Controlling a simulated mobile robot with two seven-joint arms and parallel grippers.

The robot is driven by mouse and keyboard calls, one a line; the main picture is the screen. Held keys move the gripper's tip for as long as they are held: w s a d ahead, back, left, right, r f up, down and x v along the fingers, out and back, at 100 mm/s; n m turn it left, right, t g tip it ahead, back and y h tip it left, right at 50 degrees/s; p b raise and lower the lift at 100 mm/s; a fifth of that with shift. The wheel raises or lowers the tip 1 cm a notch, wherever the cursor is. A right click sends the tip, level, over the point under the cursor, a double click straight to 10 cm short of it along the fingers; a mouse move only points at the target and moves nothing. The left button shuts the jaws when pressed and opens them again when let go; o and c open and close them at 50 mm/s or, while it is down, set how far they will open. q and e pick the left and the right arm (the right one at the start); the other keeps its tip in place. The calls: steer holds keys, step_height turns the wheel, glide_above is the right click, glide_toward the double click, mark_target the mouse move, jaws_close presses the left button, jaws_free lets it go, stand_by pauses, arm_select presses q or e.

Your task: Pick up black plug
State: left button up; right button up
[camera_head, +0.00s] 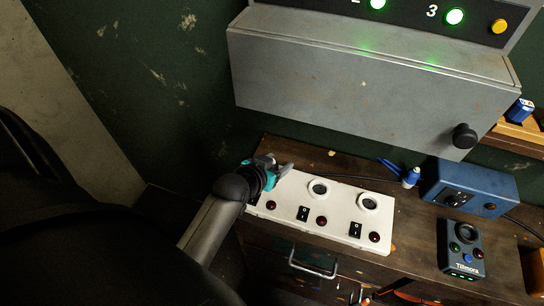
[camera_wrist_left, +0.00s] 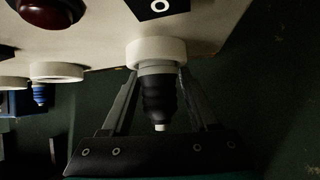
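The black plug (camera_wrist_left: 160,92) is ribbed with a pale tip, and it sits in a white ring socket (camera_wrist_left: 156,52) on the white panel. In the head view my left gripper (camera_head: 281,168) is at the left end of the white panel (camera_head: 336,229) and hides the plug. In the left wrist view its two fingers (camera_wrist_left: 160,78) stand on either side of the plug, with their tips close to its base by the ring. I cannot tell whether they touch it. My right gripper is not in view.
Two more round sockets, switches and red buttons are on the panel. A blue plug (camera_head: 411,177), a blue box (camera_head: 470,187) and a dark control box (camera_head: 461,247) stand to the right on the wooden bench. A grey cabinet (camera_head: 365,83) overhangs the bench behind.

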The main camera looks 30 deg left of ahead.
arm_select(q)
jaws_close()
steer(key=shift+r, duration=0.15)
